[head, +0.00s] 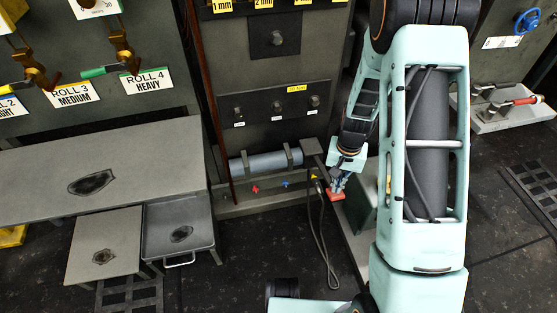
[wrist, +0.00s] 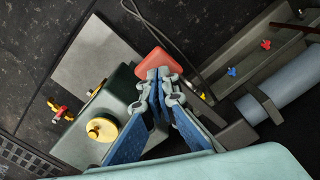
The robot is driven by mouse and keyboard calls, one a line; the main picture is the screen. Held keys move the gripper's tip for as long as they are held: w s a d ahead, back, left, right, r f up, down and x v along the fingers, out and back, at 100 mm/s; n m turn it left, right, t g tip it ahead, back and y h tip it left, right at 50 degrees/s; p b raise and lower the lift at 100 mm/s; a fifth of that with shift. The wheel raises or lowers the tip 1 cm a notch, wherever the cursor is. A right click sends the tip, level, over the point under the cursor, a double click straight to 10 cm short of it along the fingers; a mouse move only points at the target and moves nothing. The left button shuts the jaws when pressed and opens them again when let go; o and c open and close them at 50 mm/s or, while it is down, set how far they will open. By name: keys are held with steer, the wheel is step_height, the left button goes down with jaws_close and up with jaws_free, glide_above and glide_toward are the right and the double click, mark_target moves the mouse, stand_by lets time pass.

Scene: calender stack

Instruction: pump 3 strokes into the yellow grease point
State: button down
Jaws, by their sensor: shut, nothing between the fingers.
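A red-orange pad (head: 336,195), likely the pump handle's end, also shows in the wrist view (wrist: 157,62). My gripper (head: 338,184) is shut and empty, its blue fingers together. In the wrist view its tips (wrist: 158,78) overlap the pad's near edge; I cannot tell whether they touch. A dark green box (wrist: 120,110) with a yellow round knob (wrist: 102,129) lies below the gripper. The yellow grease point (head: 314,178) is at the right of the row, and a dark hose (head: 322,240) seems to end at it. The red point (head: 255,189) and blue point (head: 285,184) are left of it.
A grey-blue cylinder (head: 265,163) lies in brackets above the points. A low grey bench (head: 50,165) and a tray (head: 180,245) stand at the left. A light tray (head: 510,118) with a red-handled tool is at the right. The hose loops over the dark floor.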

steer(key=shift+f+b, duration=2.5)
steer(key=shift+f, duration=1.15)
steer(key=shift+r+p, duration=3.3)
steer(key=shift+r, duration=1.1)
steer(key=shift+r, duration=0.1)
steer(key=shift+r+p, duration=1.85)
steer(key=shift+r, duration=0.55)
